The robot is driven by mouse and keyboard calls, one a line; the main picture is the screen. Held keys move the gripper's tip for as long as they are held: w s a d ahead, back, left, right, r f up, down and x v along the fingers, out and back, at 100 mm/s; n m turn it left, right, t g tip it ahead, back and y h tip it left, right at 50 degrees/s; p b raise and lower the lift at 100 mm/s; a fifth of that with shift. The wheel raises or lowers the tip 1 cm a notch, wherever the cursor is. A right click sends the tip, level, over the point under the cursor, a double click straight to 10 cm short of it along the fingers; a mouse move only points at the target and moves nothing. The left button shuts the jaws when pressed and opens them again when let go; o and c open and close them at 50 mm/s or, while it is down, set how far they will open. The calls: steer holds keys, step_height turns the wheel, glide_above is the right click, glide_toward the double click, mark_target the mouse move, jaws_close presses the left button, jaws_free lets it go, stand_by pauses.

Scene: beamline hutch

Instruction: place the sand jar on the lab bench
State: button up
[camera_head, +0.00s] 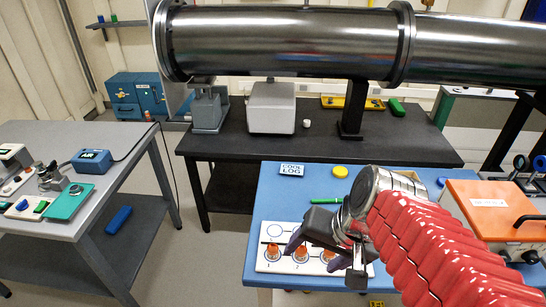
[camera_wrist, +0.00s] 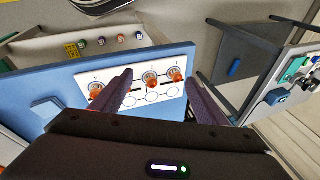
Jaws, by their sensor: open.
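Several small orange-topped pieces stand on a white numbered board (camera_head: 262,264); one is at the left (camera_head: 273,250) and one beside it (camera_head: 301,253). They also show in the wrist view, near the left finger (camera_wrist: 96,90) and between the fingers (camera_wrist: 151,80). I cannot tell whether any of them is the sand jar; no sand label is readable. My gripper (camera_head: 318,254) is open and empty above the board, fingers pointing down at it in the wrist view (camera_wrist: 162,84). It hides part of the board. Which table is the lab bench is unclear.
The board lies on a blue-topped table (camera_head: 262,205) with a COOL LOG block (camera_head: 291,169), a yellow disc (camera_head: 340,171) and an orange box (camera_head: 490,205). A grey table (camera_head: 95,135) stands left. A black bench (camera_head: 225,143) stands behind, under a large steel pipe (camera_head: 280,40).

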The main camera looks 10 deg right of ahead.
steer(key=shift+s+a+r+n+t+h, duration=0.15)
steer(key=shift+r+n+t+h, duration=0.35)
steer(key=shift+r+n, duration=0.85)
steer(key=shift+s+a+r+n+t+h, duration=0.1)
steer(key=shift+r+n+t+h, duration=0.4)
steer(key=shift+r+n, duration=0.8)
steer(key=shift+f+n, duration=0.25)
steer(key=shift+f, duration=0.1)
